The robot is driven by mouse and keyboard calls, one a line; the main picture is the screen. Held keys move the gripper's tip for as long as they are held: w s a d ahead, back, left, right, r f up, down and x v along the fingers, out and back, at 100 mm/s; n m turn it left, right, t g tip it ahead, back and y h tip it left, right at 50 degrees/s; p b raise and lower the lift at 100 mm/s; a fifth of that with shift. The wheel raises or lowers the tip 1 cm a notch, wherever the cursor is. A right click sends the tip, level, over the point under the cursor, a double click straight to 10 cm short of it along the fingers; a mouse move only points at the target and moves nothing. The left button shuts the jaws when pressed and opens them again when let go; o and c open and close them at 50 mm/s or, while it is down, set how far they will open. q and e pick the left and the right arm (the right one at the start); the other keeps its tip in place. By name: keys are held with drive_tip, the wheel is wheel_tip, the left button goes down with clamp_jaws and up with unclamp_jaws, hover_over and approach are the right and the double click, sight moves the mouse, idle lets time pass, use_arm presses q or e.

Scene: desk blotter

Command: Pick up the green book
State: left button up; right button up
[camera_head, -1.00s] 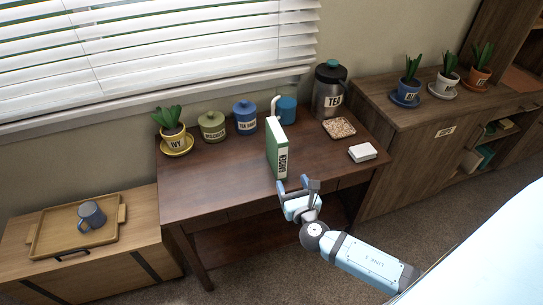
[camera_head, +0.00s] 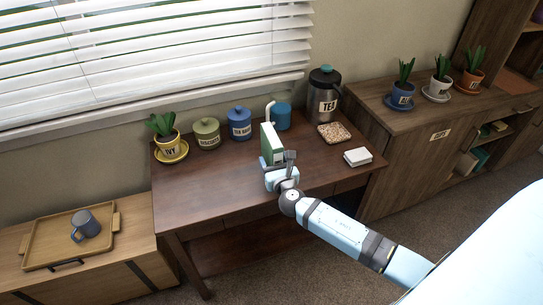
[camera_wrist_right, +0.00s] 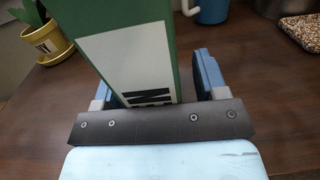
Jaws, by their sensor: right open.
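The green book (camera_head: 268,136) stands upright on the dark wooden desk (camera_head: 205,190). It has a pale label on its spine and white page edges. My right gripper (camera_head: 279,160) is at the book's near side and hides its lower part in the head view. In the right wrist view, the book (camera_wrist_right: 140,55) stands between the open fingers of my right gripper (camera_wrist_right: 160,75). A gap shows between the book and the right-hand finger; the left-hand finger is close beside the cover, and I cannot tell whether it touches. My left gripper is not in view.
A blue mug (camera_head: 284,116) and a white curved object (camera_head: 269,110) stand behind the book. Blue (camera_head: 239,124) and green (camera_head: 207,133) canisters and a potted ivy (camera_head: 167,138) are left. A tea canister (camera_head: 323,96), coaster (camera_head: 334,132) and white box (camera_head: 358,157) are right.

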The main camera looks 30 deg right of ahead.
drive_tip(key=c, duration=1.2)
drive_tip(key=shift+r, duration=0.1)
